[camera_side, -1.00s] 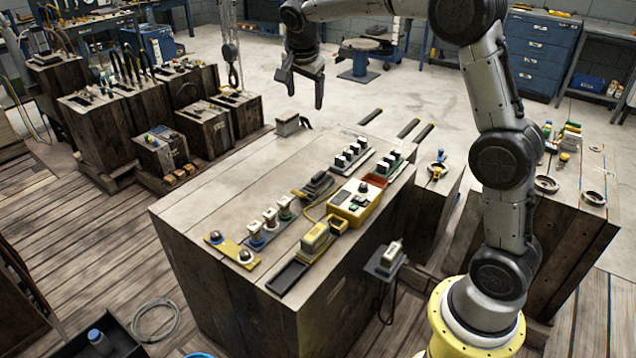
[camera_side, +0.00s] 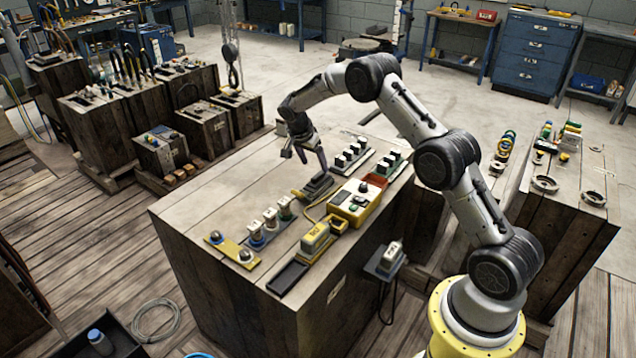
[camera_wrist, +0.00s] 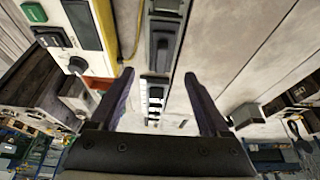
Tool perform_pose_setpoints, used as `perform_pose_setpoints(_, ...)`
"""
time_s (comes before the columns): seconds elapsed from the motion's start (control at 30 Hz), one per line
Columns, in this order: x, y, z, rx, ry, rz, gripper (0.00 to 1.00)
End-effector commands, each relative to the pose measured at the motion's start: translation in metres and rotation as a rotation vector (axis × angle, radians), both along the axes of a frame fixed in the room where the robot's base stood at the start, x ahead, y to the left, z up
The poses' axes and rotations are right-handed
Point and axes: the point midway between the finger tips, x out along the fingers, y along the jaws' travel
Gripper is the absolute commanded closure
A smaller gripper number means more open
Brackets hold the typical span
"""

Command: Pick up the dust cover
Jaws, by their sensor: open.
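My gripper (camera_side: 304,158) is open and empty above the middle of the wooden crate top (camera_side: 225,200). A small dark block in a dark holder (camera_side: 318,184) lies just below and right of my fingers in the side view; it looks like the dust cover, but I cannot be sure. In the wrist view the dark block (camera_wrist: 162,45) shows beyond and between the open fingertips (camera_wrist: 158,76), apart from them.
A yellow control box (camera_side: 355,202) with a cable stands right of the dark block. Switch rows (camera_side: 350,153) lie behind it, and white-and-coloured plugs (camera_side: 271,220) in front. A small grey box (camera_side: 288,124) sits at the far edge. The crate's left side is clear.

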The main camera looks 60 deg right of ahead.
Motion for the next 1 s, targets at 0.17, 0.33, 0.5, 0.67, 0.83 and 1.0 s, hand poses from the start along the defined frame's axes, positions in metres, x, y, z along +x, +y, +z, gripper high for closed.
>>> perform_pose_setpoints(0.17,0.000,-0.006,-0.012,-0.001,-0.001,-0.001,0.20)
perform_pose_setpoints(0.33,0.000,-0.009,-0.029,0.000,0.001,-0.002,0.20)
perform_pose_setpoints(0.5,0.002,-0.017,-0.052,0.000,0.001,0.000,0.20)
perform_pose_setpoints(0.67,0.002,-0.021,-0.061,-0.001,-0.001,-0.001,0.20)
perform_pose_setpoints(0.83,0.002,-0.021,-0.062,-0.001,-0.002,0.000,0.20)
perform_pose_setpoints(1.0,0.002,-0.021,-0.062,-0.001,-0.002,0.000,0.42)
